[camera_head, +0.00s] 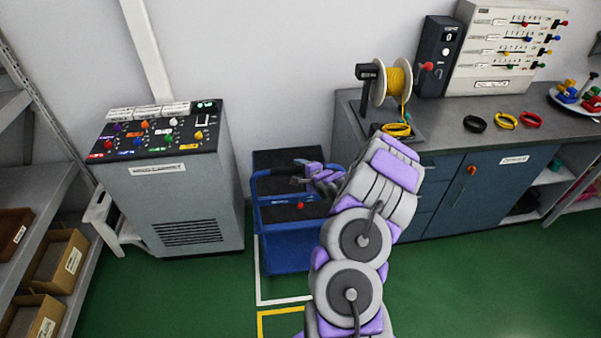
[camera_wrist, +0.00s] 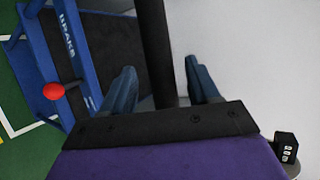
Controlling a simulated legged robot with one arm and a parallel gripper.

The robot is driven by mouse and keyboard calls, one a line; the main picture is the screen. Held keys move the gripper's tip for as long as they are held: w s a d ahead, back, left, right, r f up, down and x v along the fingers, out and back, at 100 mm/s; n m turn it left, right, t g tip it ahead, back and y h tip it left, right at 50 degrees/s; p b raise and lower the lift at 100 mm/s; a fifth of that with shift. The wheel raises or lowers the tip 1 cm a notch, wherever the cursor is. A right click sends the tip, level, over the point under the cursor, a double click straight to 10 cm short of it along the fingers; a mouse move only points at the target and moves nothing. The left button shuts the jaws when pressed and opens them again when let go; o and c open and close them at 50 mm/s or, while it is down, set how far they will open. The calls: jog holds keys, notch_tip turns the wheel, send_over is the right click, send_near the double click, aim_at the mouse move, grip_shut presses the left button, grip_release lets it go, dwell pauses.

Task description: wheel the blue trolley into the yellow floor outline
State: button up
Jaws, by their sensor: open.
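The blue trolley (camera_head: 288,252) stands between the grey control cabinet and the workbench, partly hidden behind my arm. It also shows in the wrist view (camera_wrist: 48,62), with a "BRAKE" label and a red knob (camera_wrist: 53,91). My gripper (camera_head: 308,172) is over the trolley's upper part. In the wrist view my gripper (camera_wrist: 165,88) is open, with a dark bar (camera_wrist: 157,45) between its fingers; I cannot tell whether they touch it. The yellow floor outline (camera_head: 281,310) shows only partly at the bottom, nearer than the trolley; my arm hides its right part.
A white floor outline (camera_head: 258,278) runs around the trolley's base. The grey cabinet (camera_head: 190,205) stands close on the left, the workbench (camera_head: 480,190) on the right. Shelving with boxes (camera_head: 55,262) is at far left. Green floor (camera_head: 180,300) is clear in front.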

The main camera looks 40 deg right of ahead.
jog(key=shift+w+a, duration=0.1)
jog(key=shift+a, duration=0.25)
jog(key=shift+c, duration=0.2)
jog(key=shift+d, duration=0.2)
jog(key=c, duration=0.8)
grip_shut()
jog(key=shift+a, duration=0.1)
jog(key=shift+a, duration=0.1)
